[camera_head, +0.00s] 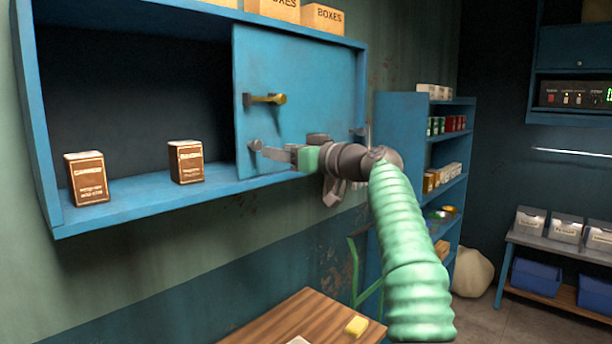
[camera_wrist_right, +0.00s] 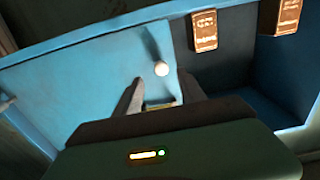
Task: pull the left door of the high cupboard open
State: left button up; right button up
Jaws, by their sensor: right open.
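The high blue cupboard (camera_head: 130,196) hangs on the wall in the head view. Its left part is uncovered and shows a dark inside. A blue door panel (camera_head: 300,75) covers the right part and bears a yellow handle (camera_head: 268,98). My right gripper (camera_head: 256,152) is open at the panel's lower left, below the handle and apart from it. Whether the fingers touch the panel is unclear. My left gripper is out of view.
Two brown cartons, one left (camera_head: 86,178) and one right (camera_head: 186,162), stand on the cupboard floor. Boxes (camera_head: 322,17) sit on its top. A wooden table (camera_head: 290,322) with a yellow block (camera_head: 356,326) is below. A blue shelf unit (camera_head: 398,130) stands right.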

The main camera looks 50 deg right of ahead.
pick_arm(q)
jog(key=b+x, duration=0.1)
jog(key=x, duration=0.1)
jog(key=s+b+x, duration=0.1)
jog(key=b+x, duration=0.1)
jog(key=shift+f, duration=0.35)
pick_arm(e)
jog(key=s, duration=0.9)
jog(key=shift+d, duration=0.15)
jog(key=shift+s, duration=0.1)
